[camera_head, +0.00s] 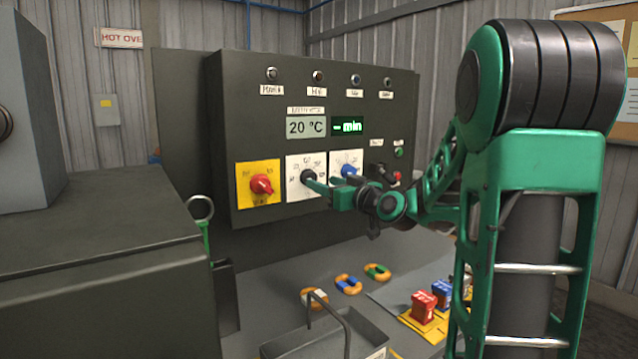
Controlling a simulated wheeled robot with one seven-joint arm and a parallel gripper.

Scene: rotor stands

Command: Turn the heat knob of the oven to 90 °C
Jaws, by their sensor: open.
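The dark oven control panel (225,120) faces me. A temperature display (306,127) on it reads 20 °C. Below that display is a black knob (307,174) on a white scale plate, which looks like the heat knob. Its scale numbers and pointer are too small to read surely. My gripper (316,186) is open, with its fingertips at the lower right of the black knob. I cannot tell whether they touch it or surround it, and they cover part of the plate.
A red knob (262,184) on a yellow plate is to the left, and a blue knob (349,170) is close on the right. A green display (347,126) reads "– min". Colored rings (347,284), a grey tray (372,338) and red (424,306) and blue padlock-like blocks lie below.

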